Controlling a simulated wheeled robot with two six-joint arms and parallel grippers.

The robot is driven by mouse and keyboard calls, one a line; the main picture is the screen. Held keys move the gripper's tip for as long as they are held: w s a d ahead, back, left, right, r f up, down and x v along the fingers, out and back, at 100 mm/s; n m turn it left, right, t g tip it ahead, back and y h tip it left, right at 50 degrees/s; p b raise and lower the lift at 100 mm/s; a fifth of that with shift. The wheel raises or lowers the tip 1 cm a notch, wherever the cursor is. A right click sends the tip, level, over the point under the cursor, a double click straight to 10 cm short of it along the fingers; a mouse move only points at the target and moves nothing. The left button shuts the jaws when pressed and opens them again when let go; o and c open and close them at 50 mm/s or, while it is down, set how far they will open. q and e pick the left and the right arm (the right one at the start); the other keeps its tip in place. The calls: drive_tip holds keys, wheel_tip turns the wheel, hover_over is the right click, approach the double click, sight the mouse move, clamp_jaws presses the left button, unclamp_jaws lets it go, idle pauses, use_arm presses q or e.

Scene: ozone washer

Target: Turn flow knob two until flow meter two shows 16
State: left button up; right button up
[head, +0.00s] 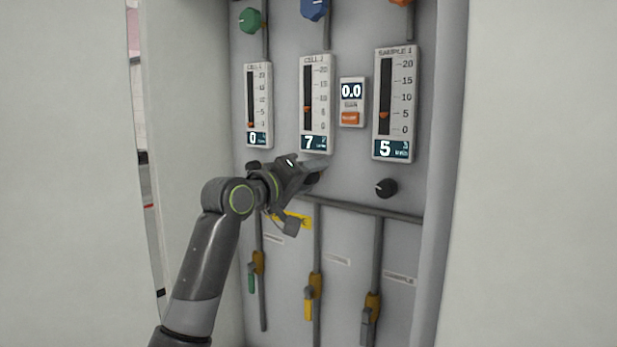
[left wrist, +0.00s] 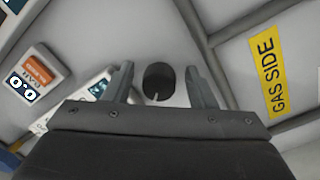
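Flow meter two (head: 316,105) is the middle meter on the panel. Its display (head: 315,143) reads 7, and its orange marker is low on the scale. My left gripper (head: 314,176) is just below this meter and hides most of the knob there in the head view. In the left wrist view, the black flow knob two (left wrist: 158,84) sits between the two fingertips, with a small white pointer mark. My left gripper is open, with a gap visible on each side of the knob. My right gripper is not in view.
The left meter (head: 258,105) reads 0 and the right meter (head: 396,105) reads 5, with its black knob (head: 386,188) below. A small 0.0 display (head: 352,91) is between meters. Pipes with valve handles (head: 309,303) run below. Cabinet walls flank the panel.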

use_arm(q)
drive_tip(key=c, duration=0.9)
drive_tip(key=shift+m, duration=0.3)
drive_tip(key=m+b, duration=0.2)
drive_tip(key=m, duration=0.1)
drive_tip(key=shift+f+m, duration=0.1)
drive_tip(key=shift+m, duration=0.2)
drive_tip(key=m+y+b, duration=0.1)
drive_tip(key=m+b, duration=0.2)
drive_tip(key=m, duration=0.3)
drive_tip(key=m+b, duration=0.2)
drive_tip(key=m, duration=0.4)
drive_tip(key=shift+y, duration=0.4)
drive_tip(key=m+b, duration=0.1)
drive_tip(key=m, duration=0.2)
drive_tip(key=shift+m+t+b, duration=0.3)
drive_tip(key=shift+m+b, duration=0.25)
drive_tip(key=shift+m, duration=1.15)
